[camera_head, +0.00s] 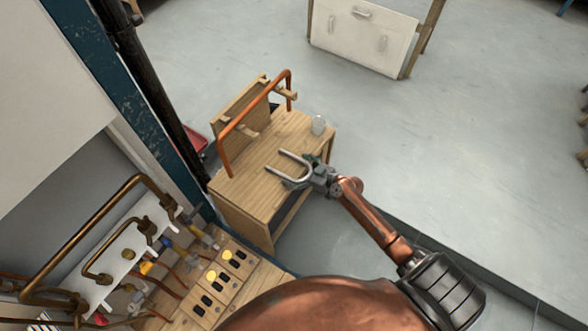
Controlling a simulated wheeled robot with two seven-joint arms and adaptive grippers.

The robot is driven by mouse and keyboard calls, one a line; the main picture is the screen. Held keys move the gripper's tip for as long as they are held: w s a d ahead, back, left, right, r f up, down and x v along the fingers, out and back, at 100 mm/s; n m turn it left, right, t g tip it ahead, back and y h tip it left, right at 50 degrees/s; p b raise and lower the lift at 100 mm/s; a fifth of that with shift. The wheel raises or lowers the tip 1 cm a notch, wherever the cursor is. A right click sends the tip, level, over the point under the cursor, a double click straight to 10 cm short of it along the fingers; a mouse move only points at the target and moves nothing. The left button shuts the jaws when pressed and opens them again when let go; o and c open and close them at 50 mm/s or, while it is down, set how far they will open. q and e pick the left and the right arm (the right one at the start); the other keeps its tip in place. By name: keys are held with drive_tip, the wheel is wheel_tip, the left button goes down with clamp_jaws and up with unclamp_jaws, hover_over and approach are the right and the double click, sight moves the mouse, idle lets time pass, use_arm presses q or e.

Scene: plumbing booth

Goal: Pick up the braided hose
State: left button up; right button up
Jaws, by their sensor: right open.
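My right gripper (303,172) reaches in from the lower right. My left gripper is out of view.
A panel with pipes and valves (130,255) stands at lower left. A white cabinet (362,35) stands far back. Floor right is clear.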

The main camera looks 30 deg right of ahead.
drive_tip(key=shift+c, duration=0.7)
drive_tip(key=c, duration=0.9)
drive_tip(key=shift+c, duration=0.6)
drive_tip(key=shift+r, duration=0.2)
